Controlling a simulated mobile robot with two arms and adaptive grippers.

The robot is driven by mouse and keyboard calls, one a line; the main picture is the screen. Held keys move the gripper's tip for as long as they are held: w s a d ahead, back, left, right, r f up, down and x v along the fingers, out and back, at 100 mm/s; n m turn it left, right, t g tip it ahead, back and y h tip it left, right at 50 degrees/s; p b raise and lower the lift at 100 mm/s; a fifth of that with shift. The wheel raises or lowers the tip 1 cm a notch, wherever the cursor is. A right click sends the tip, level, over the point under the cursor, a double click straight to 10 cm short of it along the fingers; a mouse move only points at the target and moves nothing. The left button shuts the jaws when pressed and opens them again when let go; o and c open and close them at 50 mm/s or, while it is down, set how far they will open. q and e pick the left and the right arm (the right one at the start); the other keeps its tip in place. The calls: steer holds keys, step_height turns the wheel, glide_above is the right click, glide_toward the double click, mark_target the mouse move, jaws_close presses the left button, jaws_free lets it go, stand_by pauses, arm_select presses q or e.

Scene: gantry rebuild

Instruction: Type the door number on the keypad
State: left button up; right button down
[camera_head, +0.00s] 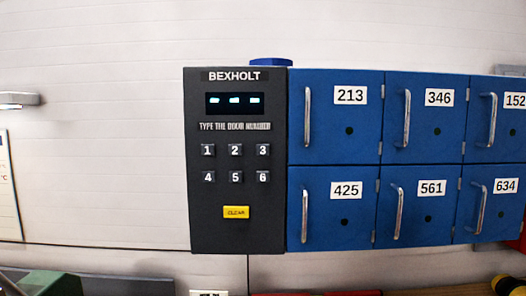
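The dark keypad panel (240,185) marked BEXHOLT stands upright at the middle of the view. Its display (235,104) shows three lit dashes and no digits. Under it is the line "TYPE THE DOOR NUMBER". The keys 1, 2, 3 (235,150) form the upper row and 4, 5, 6 (236,177) the lower row. A yellow CLEAR key (236,212) sits below them. Blue locker doors adjoin on the right: 213 (330,125), 346 (425,120) and 152 above, 425 (330,225), 561 and 634 below. All look shut. Neither gripper is in view.
A blue object (271,62) sits on top behind the panel. A lamp-like fixture (18,99) and a white sheet (8,185) are at the left edge. A green object (50,284) is at bottom left, a yellow-and-black one (508,286) at bottom right.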

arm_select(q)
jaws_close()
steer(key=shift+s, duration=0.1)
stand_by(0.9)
